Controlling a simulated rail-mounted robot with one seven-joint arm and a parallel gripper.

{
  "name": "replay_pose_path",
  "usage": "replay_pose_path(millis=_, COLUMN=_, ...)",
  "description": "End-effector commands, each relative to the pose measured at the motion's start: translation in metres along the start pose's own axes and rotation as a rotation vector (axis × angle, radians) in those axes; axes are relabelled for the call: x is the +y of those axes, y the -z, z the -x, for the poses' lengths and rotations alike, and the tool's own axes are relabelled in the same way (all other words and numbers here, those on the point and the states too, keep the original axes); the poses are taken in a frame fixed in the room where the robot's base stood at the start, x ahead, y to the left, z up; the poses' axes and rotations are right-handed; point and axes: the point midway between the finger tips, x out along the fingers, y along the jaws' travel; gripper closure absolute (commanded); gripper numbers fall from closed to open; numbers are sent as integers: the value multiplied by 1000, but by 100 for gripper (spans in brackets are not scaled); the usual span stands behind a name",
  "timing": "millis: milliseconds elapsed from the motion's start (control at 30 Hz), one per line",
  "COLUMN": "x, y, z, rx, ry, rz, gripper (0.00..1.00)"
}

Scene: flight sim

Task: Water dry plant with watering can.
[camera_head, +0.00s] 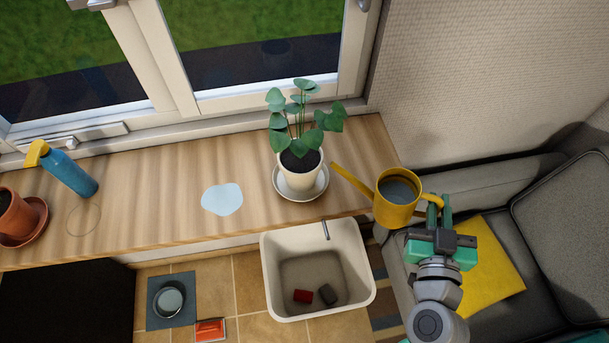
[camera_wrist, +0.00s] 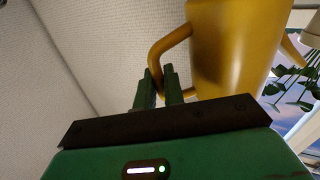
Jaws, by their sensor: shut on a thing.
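My gripper (camera_head: 437,208) is shut on the handle of the yellow watering can (camera_head: 396,212). It holds the can upright off the right end of the wooden sill. Dark water shows inside the can, and its spout points left, the tip just right of a white pot. The white pot (camera_head: 300,175) holds a green-leaved plant (camera_head: 300,125) on a saucer. A terracotta pot (camera_head: 15,215) with soil is cut off at the left edge; whether its plant is dry cannot be seen.
A blue spray bottle (camera_head: 70,172) with a yellow top and a pale puddle (camera_head: 222,199) are on the sill (camera_head: 150,205). A white bin (camera_head: 268,270) with small items stands below. A bowl (camera_head: 168,299) is on the floor. A sofa with a yellow cushion (camera_head: 492,275) is at right.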

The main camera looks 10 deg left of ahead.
Motion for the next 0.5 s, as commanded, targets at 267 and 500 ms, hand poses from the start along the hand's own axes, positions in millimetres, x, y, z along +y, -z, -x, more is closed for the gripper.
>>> replay_pose_path(millis=267, x=4, y=-5, z=0, rx=13, ry=-1, rz=-52, gripper=100)
replay_pose_path(millis=500, x=8, y=-14, z=1, rx=25, ry=-2, rz=-120, gripper=100)
